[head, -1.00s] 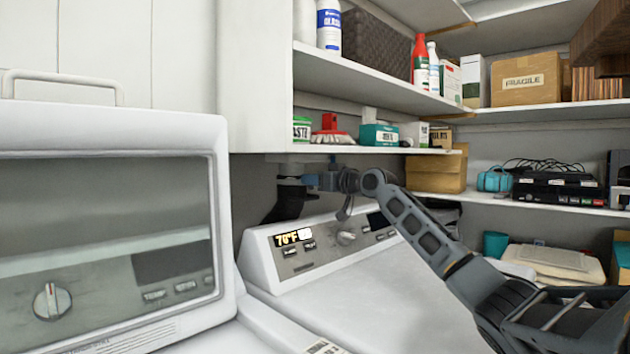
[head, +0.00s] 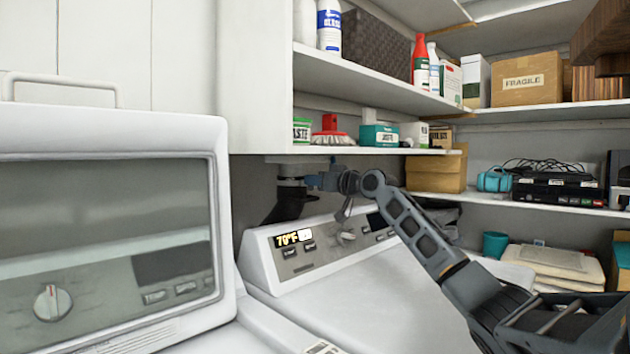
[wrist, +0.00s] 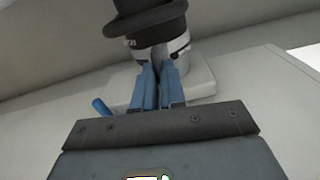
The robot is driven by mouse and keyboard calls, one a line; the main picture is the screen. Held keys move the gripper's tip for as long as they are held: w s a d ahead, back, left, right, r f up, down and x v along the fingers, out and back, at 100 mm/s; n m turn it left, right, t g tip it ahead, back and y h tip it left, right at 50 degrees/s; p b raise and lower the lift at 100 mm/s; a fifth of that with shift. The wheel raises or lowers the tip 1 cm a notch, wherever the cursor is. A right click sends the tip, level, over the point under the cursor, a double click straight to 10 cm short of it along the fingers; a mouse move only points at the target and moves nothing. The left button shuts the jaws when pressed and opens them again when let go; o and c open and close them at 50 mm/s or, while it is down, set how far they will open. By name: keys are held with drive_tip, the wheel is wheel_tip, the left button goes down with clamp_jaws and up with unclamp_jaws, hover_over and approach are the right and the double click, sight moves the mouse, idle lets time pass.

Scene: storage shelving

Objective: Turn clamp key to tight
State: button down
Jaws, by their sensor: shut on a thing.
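A black hose (head: 287,208) hangs from a fitting under the shelf, above the back of the white washer. In the wrist view, the hose (wrist: 145,18) has a silver clamp band (wrist: 178,45) around its end, against a pale square plate (wrist: 200,82). My gripper (head: 318,181) reaches the clamp from the right, just below the shelf. In the wrist view, the blue fingers of my gripper (wrist: 160,75) are closed on a thin dark-grey clamp key (wrist: 157,60) at the band. The fingers hide most of the key, so its turn angle cannot be told.
A blue rod (wrist: 102,106) sticks out beside the pale plate, left of my fingers. The shelf (head: 370,150) is close above my gripper. The washer's control panel (head: 315,250) is below, and a white oven-like appliance (head: 110,130) stands at left.

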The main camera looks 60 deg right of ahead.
drive_tip(key=shift+s+d+f+m+p, duration=0.1)
drive_tip(key=shift+d+m+p, duration=0.05)
drive_tip(key=shift+m+p, duration=2.15)
drive_tip(key=shift+d+f+m+p, duration=0.2)
drive_tip(key=shift+m+p, duration=1.4)
drive_tip(key=shift+m, duration=1.45)
drive_tip(key=shift+s+d+f+m+p, duration=0.1)
drive_tip(key=shift+d+m+p, duration=0.05)
drive_tip(key=shift+m+p, duration=2.15)
drive_tip(key=shift+m+b, duration=0.3)
drive_tip(key=shift+m, duration=0.25)
drive_tip(key=c, duration=1.2)
unclamp_jaws()
drive_tip(key=shift+w+f, duration=0.1)
drive_tip(key=shift+b+v, duration=0.75)
drive_tip(key=shift+v, duration=3.2)
drive_tip(key=shift+f, duration=0.1)
